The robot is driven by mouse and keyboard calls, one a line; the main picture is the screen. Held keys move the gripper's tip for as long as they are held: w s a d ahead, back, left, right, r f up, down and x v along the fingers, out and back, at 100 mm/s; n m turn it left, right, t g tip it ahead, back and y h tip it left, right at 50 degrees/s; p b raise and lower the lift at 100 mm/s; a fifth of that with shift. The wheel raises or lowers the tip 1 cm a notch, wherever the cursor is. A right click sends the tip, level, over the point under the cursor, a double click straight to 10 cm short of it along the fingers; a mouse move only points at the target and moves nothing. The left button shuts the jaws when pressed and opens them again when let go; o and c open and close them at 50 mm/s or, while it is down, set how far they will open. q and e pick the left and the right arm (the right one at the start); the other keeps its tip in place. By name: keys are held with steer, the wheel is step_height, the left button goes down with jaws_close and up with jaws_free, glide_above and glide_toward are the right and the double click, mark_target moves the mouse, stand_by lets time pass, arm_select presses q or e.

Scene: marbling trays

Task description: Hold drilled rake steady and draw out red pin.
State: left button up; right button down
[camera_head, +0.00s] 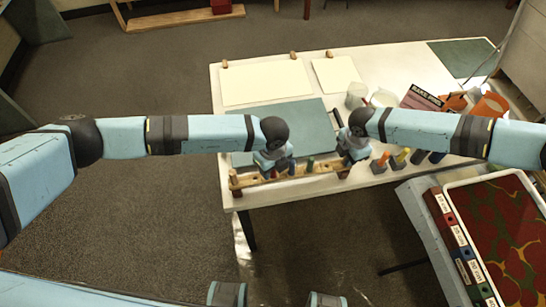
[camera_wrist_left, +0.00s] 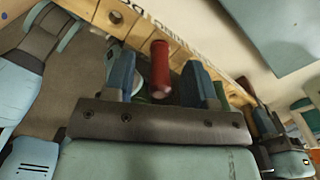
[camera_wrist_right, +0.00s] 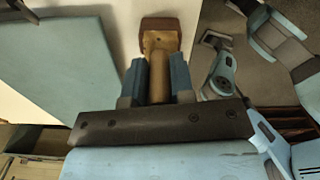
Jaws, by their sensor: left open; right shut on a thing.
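The drilled rake (camera_head: 250,181), a long wooden bar with holes, lies along the table's near edge. The red pin (camera_wrist_left: 160,68) shows in the left wrist view, standing from the bar. My left gripper (camera_head: 268,171) is open with its fingers on either side of the red pin; I see gaps between pin and fingers. My right gripper (camera_head: 346,163) is shut on the rake's right end, whose wood shows between the fingers in the right wrist view (camera_wrist_right: 159,70).
Orange and yellow pins in dark blocks (camera_head: 379,166) stand right of the rake. A blue-grey mat (camera_head: 290,118) lies behind it. White cups (camera_head: 356,92) stand farther back.

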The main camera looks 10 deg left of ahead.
arm_select(q)
steer(key=shift+f, duration=0.55)
jaws_close()
steer(key=c, duration=0.8)
jaws_free()
jaws_close()
steer(key=shift+r, duration=0.5)
steer(key=shift+r, duration=3)
